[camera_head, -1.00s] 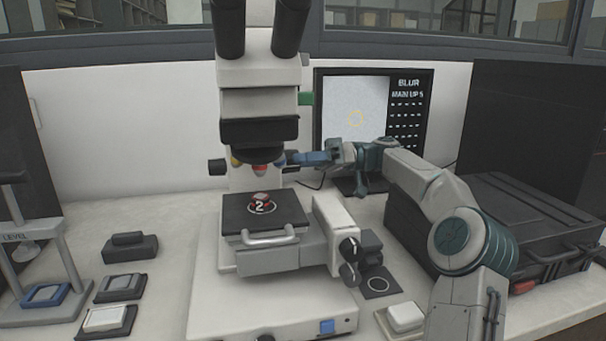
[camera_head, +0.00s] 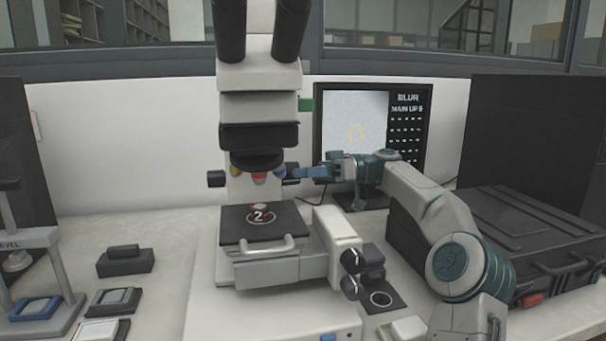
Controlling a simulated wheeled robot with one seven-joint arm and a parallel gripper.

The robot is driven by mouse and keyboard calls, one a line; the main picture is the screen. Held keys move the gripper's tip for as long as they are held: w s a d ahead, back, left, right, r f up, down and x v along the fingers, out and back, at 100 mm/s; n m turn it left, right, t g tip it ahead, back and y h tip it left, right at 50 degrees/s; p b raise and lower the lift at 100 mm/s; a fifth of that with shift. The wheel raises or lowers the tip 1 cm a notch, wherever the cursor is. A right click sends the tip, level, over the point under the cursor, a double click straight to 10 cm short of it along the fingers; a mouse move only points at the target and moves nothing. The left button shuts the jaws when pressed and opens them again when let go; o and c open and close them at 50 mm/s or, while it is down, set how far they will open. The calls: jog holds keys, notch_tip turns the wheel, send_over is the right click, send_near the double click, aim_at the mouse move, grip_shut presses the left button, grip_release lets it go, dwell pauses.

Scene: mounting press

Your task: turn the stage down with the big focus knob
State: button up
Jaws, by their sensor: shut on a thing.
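The microscope (camera_head: 262,78) stands in the middle. Its black stage (camera_head: 240,228) bears a small red and white sample marked 2 and sits below the turret (camera_head: 257,160), with a visible gap. The big focus knob (camera_head: 290,169) is a dark knob on the right side of the column, partly hidden by my fingers. My gripper (camera_head: 301,173), with blue fingers, reaches it from the right and is shut on it. A matching dark knob (camera_head: 216,179) shows on the column's left side. The monitor (camera_head: 356,125) reads BLUR and MAIN UP, with a digit too blurred to read surely.
Two dark stage knobs (camera_head: 351,260) sit low on the stage's right side. A black case (camera_head: 520,235) stands at the right, close to my arm. A levelling press (camera_head: 35,265) and several small blocks lie at the left. Bench between press and microscope is partly clear.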

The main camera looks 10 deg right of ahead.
jog(key=o, duration=1)
jog(key=s+d+r+p, duration=0.1)
jog(key=s+d+r, duration=0.1)
jog(key=d+r, duration=0.1)
jog(key=s+d+r+p, duration=0.2)
jog(key=d+r, duration=0.1)
jog(key=r, duration=0.1)
jog(key=s+d+r+p, duration=0.1)
jog(key=s+d+r, duration=0.1)
jog(key=d+r, duration=0.2)
jog(key=shift+s, duration=0.15)
jog(key=shift+f, duration=0.1)
